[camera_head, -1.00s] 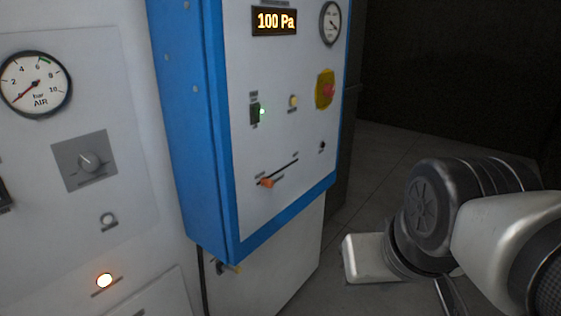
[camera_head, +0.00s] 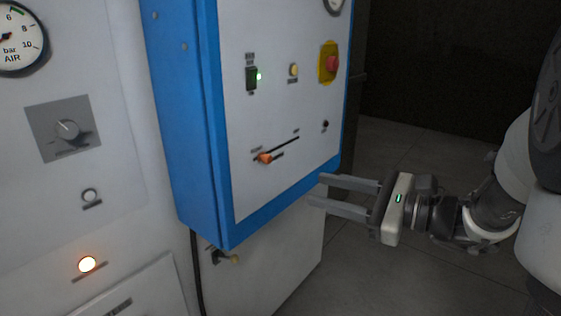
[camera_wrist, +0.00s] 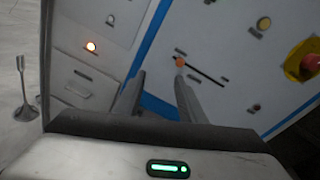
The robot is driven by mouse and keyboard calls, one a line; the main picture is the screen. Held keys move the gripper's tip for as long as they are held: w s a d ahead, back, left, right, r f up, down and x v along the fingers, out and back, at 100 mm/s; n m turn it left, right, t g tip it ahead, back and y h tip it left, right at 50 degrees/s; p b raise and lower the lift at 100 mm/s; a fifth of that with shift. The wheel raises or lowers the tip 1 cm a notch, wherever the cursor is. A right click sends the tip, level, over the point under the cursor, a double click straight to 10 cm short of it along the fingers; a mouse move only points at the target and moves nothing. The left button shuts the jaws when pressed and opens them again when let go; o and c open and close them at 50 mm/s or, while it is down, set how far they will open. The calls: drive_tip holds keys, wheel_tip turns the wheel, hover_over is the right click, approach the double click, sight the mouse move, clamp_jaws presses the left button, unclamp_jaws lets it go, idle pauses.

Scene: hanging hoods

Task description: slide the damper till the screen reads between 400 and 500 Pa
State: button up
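The damper slider has an orange knob (camera_head: 264,158) at the lower left end of a slanted black slot (camera_head: 284,146) on the blue-edged control panel (camera_head: 290,110). The knob also shows in the wrist view (camera_wrist: 180,61), just beyond the fingertips. My gripper (camera_head: 316,189) is open and empty. Its two fingers point left toward the panel, below and to the right of the knob, apart from it. The pressure screen is out of the picture in both current views.
A red button on a yellow plate (camera_head: 329,63), a green-lit switch (camera_head: 252,78) and a yellow button (camera_head: 293,70) sit above the slot. A grey knob plate (camera_head: 63,130) and a lit orange lamp (camera_head: 87,264) are on the left cabinet. Floor to the right is clear.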

drive_tip(key=w+d+m+t, duration=0.2)
drive_tip(key=w+d, duration=0.1)
approach(270, 159)
drive_tip(key=x, duration=0.8)
drive_tip(key=shift+w+a+p, duration=0.2)
drive_tip(key=shift+a+p, duration=0.15)
clamp_jaws()
